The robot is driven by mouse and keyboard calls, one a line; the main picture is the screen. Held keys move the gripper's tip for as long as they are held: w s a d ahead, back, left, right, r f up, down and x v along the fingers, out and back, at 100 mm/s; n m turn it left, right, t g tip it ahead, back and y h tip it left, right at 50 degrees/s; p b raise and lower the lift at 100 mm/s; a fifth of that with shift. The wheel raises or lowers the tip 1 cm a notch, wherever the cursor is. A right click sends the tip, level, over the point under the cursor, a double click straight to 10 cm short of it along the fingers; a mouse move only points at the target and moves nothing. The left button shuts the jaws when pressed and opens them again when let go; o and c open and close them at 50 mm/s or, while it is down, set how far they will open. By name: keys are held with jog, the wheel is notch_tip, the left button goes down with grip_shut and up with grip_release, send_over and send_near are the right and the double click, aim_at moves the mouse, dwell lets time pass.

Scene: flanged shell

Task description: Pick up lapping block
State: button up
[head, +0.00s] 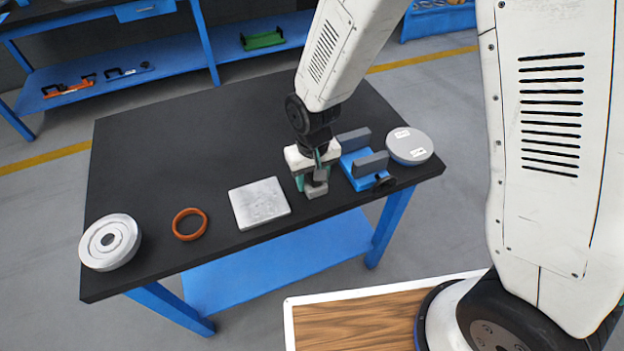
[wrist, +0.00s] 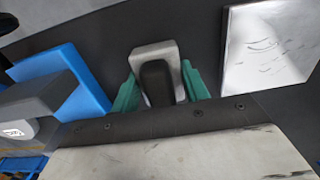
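The lapping block (head: 315,190), a light grey block, is at the table's front edge under my gripper (head: 314,180). In the wrist view the block (wrist: 146,56) has a dark rounded grip on top and lies between the two teal fingers of my gripper (wrist: 158,86). The fingers flank the block's sides very closely. I cannot tell whether they press on it. The block seems to be at table level; its underside is hidden. Part of it is covered by my gripper in the head view.
A silver square plate (head: 259,203) lies left of the block, and a blue fixture with grey jaws (head: 362,172) stands close on the right. A grey disc (head: 409,146), an orange ring (head: 189,224) and a flanged metal part (head: 110,242) are also on the black table (head: 165,150).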

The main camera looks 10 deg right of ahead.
jog(key=c, duration=0.5)
jog(key=shift+o, duration=0.2)
jog(key=shift+r, duration=0.1)
